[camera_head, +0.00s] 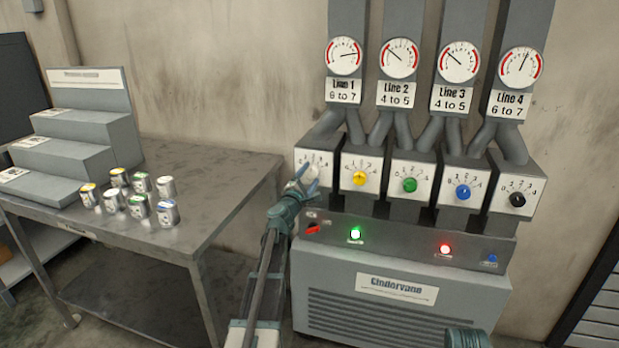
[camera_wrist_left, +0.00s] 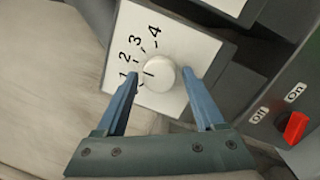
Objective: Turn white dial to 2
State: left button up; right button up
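The white dial (camera_wrist_left: 159,73) is a round knob on a white plate numbered up to 4, in the left wrist view. A short dark mark shows on its left side, toward the 1; its exact reading is hard to tell. In the head view the white dial (camera_head: 312,171) is at the left end of the dial row, partly hidden by my gripper. My left gripper (camera_head: 306,181) is open in front of it. In the wrist view its blue fingers stand either side of the knob, with visible gaps.
Yellow (camera_head: 359,178), green (camera_head: 410,185), blue (camera_head: 463,192) and black (camera_head: 517,200) dials continue rightward. Below the white dial is a red switch (camera_wrist_left: 295,127) marked On and Off. A metal table (camera_head: 225,180) with several cans (camera_head: 138,206) stands left.

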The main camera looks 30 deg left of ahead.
pick_arm(q)
jog(key=shift+o, duration=0.5)
jog(key=shift+s, duration=0.1)
jog(key=b+v, duration=0.1)
jog(key=v, duration=1.2)
jog(key=shift+s+b, duration=0.3)
jog(key=shift+d, duration=0.1)
